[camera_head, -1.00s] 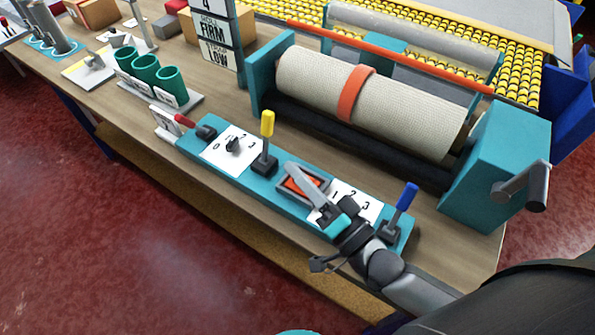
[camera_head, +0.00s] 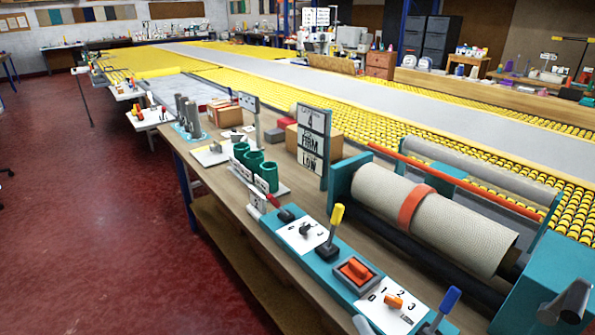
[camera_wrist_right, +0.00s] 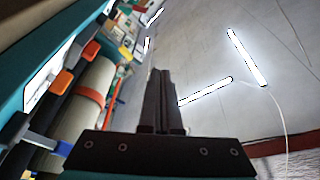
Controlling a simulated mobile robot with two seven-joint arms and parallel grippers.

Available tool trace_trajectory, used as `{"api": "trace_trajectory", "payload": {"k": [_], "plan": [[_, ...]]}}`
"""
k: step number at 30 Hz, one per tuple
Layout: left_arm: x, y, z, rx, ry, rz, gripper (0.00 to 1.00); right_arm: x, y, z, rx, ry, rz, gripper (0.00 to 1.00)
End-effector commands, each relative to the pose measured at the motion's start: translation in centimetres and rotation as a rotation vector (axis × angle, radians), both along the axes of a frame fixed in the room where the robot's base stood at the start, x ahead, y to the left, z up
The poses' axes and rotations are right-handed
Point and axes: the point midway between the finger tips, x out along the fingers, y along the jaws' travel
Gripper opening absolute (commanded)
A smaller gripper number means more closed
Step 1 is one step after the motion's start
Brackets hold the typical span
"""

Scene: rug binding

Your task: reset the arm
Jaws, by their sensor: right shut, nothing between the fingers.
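My right gripper (camera_wrist_right: 160,75) is shut and empty in the right wrist view, its two dark fingers pressed together and pointing up toward the ceiling lights. In the head view only a small teal piece at the bottom edge, perhaps part of it, shows in front of the control panel (camera_head: 335,262). The panel carries a yellow lever (camera_head: 336,215), an orange rocker switch (camera_head: 357,268), an orange dial (camera_head: 394,302) and a blue lever (camera_head: 448,301). My left gripper is in neither view.
A cream roll (camera_head: 450,225) with an orange band (camera_head: 411,205) sits in a teal frame behind the panel. Green cups (camera_head: 267,177) and a sign board (camera_head: 312,140) stand further along the bench. Red floor (camera_head: 90,200) lies open at left.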

Motion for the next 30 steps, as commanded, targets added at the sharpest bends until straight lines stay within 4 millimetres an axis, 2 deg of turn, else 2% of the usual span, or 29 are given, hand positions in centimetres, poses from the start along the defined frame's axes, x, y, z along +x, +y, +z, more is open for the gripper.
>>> {"api": "trace_trajectory", "payload": {"k": [4, 9, 11, 15, 20, 26, 30], "plan": [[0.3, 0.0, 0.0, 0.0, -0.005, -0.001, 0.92, 0.2, 1.3, -0.8, -0.093, 0.055, 0.018, 0.0], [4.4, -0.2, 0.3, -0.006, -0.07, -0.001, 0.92, 0.1, 2.6, -2.1, -0.227, 0.133, 0.044, 0.0], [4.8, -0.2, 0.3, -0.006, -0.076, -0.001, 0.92, 0.0, 3.0, -2.6, -0.285, 0.167, 0.055, 0.0], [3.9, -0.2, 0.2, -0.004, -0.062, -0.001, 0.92, -0.5, 3.5, -4.2, -0.447, 0.262, 0.082, 0.0], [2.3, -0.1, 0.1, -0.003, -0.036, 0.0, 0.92, -1.7, 3.1, -6.1, -0.643, 0.389, 0.115, 0.0], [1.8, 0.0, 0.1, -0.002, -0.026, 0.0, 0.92, -4.2, 1.1, -8.0, -0.87, 0.568, 0.159, 0.0], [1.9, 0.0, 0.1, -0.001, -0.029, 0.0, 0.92, -6.6, -0.8, -8.9, -1.004, 0.707, 0.195, 0.0]]}}
